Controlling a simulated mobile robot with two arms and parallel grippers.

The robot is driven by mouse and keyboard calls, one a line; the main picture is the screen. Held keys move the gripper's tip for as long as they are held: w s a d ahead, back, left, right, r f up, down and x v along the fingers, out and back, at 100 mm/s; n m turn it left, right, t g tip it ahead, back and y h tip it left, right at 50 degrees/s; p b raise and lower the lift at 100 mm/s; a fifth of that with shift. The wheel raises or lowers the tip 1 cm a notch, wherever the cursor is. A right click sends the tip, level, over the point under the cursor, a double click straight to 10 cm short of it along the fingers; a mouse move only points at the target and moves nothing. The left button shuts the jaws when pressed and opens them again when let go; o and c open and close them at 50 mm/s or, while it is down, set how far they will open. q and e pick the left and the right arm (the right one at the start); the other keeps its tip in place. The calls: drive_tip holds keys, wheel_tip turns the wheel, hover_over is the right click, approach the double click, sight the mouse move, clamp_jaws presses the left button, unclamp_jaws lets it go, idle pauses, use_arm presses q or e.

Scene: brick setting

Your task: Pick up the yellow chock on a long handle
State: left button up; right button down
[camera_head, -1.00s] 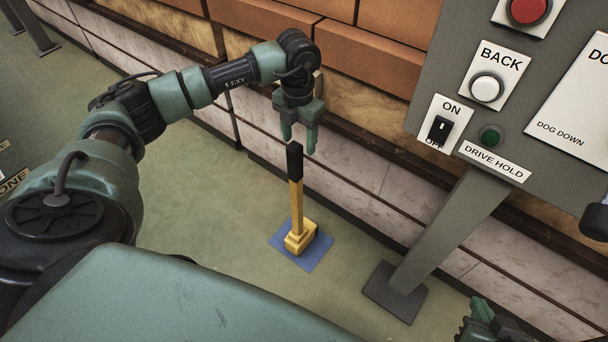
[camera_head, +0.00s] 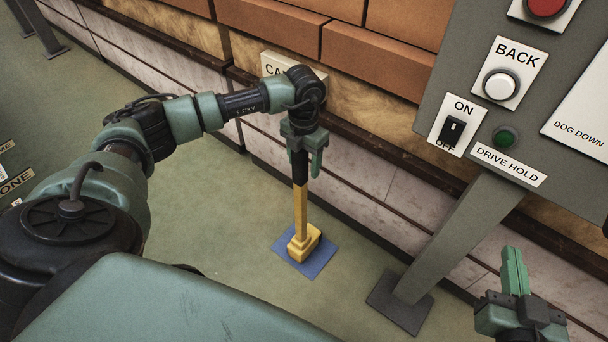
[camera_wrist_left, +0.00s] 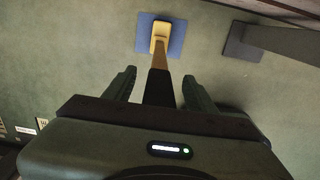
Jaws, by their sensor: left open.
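The yellow chock (camera_head: 304,243) stands on a blue mat (camera_head: 318,262) on the floor, its long yellow handle (camera_head: 301,208) rising upright to a black grip. The left wrist view also shows the chock (camera_wrist_left: 160,30) and the black grip (camera_wrist_left: 158,88). My left gripper (camera_head: 305,172) points down over the handle's top. Its fingers (camera_wrist_left: 159,76) are open, one on each side of the black grip, with visible gaps in the left wrist view. My right gripper (camera_head: 514,258) is at the lower right, away from the chock; its finger gap is unclear.
A grey control panel (camera_head: 470,75) with buttons and a switch stands to the right on a slanted post (camera_head: 450,240) with a dark foot plate (camera_head: 400,302). A brick and stone wall (camera_head: 370,165) runs behind the chock. The green floor (camera_head: 215,215) left of the mat is clear.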

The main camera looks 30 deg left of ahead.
use_arm(q)
drive_tip(key=shift+c, duration=0.3)
clamp_jaws()
idle(1.1)
drive_tip(key=shift+w+r, duration=0.15)
drive_tip(key=shift+r, duration=0.05)
